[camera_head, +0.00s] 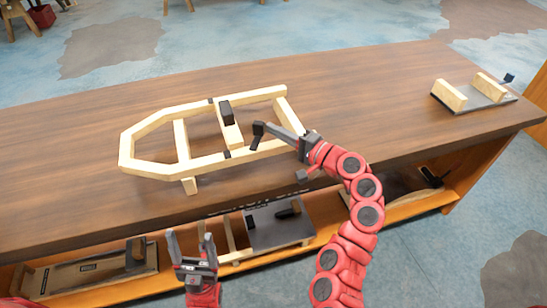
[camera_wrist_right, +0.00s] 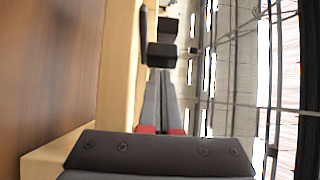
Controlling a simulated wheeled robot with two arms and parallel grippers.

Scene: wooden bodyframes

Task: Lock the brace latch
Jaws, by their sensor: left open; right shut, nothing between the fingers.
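The pale wooden bodyframe (camera_head: 150,125) lies on the brown table, with a cross brace (camera_head: 232,134) near its right half. A black block (camera_head: 227,114), apparently part of the latch, sits on the brace. A smaller black piece (camera_head: 256,137) stands by the near rail at my right gripper's tips. My right gripper (camera_head: 268,127) is shut and empty, pointing left over the near rail. In the right wrist view, its closed fingers (camera_wrist_right: 164,80) end at a black block (camera_wrist_right: 162,56); contact is unclear. My left gripper (camera_head: 190,243) is open and empty before the table's front.
A grey plate with two wooden blocks (camera_head: 450,95) stands at the table's right end. The shelf below (camera_head: 100,290) holds several dark plates and wooden parts. The table's far left and middle right are clear.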

